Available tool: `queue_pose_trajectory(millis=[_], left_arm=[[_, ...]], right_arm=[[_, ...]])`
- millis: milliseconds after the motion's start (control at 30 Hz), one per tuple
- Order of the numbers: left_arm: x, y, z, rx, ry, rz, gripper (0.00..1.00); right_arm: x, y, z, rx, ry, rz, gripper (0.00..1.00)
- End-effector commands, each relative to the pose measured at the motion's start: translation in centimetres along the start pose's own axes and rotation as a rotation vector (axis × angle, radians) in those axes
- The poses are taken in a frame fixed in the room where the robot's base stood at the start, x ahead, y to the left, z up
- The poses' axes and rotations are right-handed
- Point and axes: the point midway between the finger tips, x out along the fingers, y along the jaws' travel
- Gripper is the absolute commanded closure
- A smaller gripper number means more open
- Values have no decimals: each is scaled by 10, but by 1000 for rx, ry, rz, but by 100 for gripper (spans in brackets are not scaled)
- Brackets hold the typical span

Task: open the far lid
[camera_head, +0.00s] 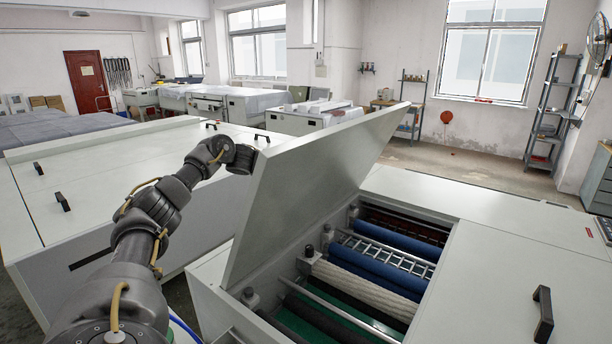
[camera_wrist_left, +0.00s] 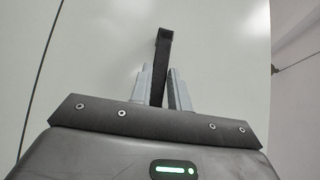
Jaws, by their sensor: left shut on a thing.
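The far lid (camera_head: 305,185) is a pale grey panel, raised and tilted steeply over the open machine in the head view. Its outer face fills much of the left wrist view (camera_wrist_left: 105,60). A black bar handle (camera_wrist_left: 164,42) stands out from that face. My left gripper (camera_wrist_left: 160,72) has its two fingers closed on either side of this handle. In the head view my left arm reaches to the lid's outer side, and the lid hides the fingers and handle. My right gripper is not in view.
Blue, white and dark rollers (camera_head: 375,285) lie exposed in the machine opening (camera_head: 255,300). A closed panel with a black handle (camera_head: 543,315) is at the right. Another grey machine (camera_head: 100,165) with several handles stands left, behind my arm. Open floor (camera_head: 470,160) lies beyond.

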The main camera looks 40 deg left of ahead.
Motion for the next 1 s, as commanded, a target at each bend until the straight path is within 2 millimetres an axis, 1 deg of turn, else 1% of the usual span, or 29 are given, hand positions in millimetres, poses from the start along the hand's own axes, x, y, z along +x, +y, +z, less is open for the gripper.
queue_pose_trajectory(millis=[133,167,300,333,867,1000], left_arm=[[3,0,-2,0,5,0,100],[3,0,-2,0,5,1,79],[3,0,-2,0,5,1,61],[2,0,-2,0,5,1,60],[3,1,-3,-1,8,3,60],[-2,2,-3,-1,7,3,60]], right_arm=[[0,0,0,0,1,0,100],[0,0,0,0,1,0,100],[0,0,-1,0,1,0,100],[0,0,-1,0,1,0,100],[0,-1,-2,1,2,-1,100],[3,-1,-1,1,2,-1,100]])
